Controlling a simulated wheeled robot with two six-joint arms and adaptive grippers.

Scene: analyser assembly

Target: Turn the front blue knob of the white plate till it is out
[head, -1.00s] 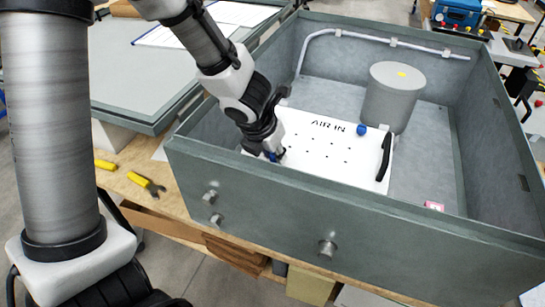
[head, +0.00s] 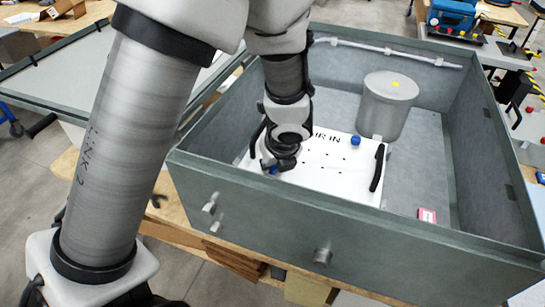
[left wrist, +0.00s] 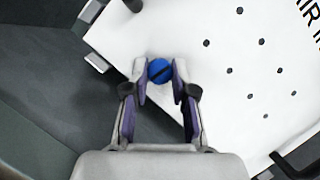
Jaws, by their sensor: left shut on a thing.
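The white plate (head: 330,181) lies inside the grey open case, with dark holes and black lettering; it also fills the upper part of the left wrist view (left wrist: 215,50). The front blue knob (left wrist: 160,70) is at the plate's corner, a dark slot across its top. My left gripper (left wrist: 160,82) is shut on this knob, one fingertip on each side. In the head view the knob (head: 273,170) shows only as a bit of blue under my left gripper (head: 274,166). A second blue knob (head: 355,141) stands on the plate's far edge. My right gripper is not in view.
The case walls (head: 330,228) stand around the plate. A grey cylinder (head: 388,105) stands behind it. A black handle (head: 378,168) is on the plate's right side, and a small red-pink item (head: 427,215) lies on the case floor.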

